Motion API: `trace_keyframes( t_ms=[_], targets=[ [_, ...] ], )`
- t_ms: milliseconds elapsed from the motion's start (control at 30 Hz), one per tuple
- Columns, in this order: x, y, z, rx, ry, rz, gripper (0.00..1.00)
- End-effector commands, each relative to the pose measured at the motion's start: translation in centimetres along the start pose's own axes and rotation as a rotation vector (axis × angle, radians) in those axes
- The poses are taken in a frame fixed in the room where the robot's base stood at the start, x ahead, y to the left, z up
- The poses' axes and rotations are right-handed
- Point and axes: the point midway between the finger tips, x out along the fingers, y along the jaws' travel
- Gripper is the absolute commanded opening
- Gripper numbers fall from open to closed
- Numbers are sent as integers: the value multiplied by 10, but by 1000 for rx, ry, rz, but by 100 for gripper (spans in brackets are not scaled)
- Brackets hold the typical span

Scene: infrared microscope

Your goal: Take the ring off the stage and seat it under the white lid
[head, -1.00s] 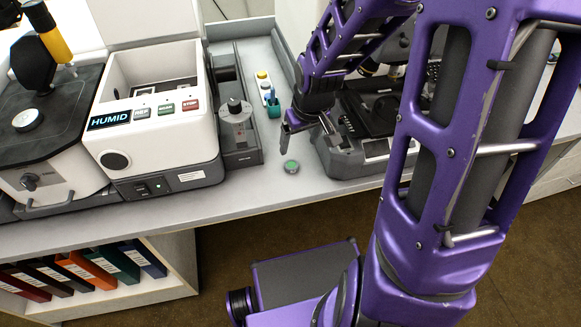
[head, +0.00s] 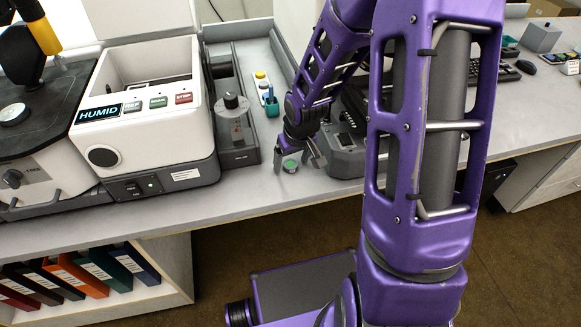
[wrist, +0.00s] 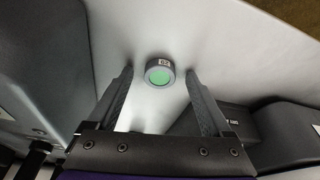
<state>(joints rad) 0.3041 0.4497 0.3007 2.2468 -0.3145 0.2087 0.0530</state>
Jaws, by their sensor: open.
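A small grey ring with a green centre and a number tag (head: 290,167) lies on the bench top, in front of the microscope and off its stage. It also shows in the wrist view (wrist: 159,72). My gripper (head: 298,160) is open just over the ring, with its fingertips on either side of it in the wrist view. I cannot tell its exact height above the ring. The white HUMID box (head: 150,125) stands at the left with its chamber open. Its white lid (head: 150,14) appears raised behind it. The microscope stage is mostly hidden behind my arm.
A grey device with a round knob (head: 234,125) stands between the HUMID box and my gripper. The microscope base (head: 345,160) is close on the right. The bench front is clear.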

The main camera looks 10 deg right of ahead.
Motion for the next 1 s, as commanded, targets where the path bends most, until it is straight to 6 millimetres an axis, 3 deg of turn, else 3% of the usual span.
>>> trace_keyframes(
  t_ms=[100,567,833,1000],
  targets=[
    [-1,0,0,1,0,0,82],
    [-1,0,0,1,0,0,0],
    [-4,0,-1,2,1,0,0],
    [-27,1,-8,4,4,2,0]
  ],
)
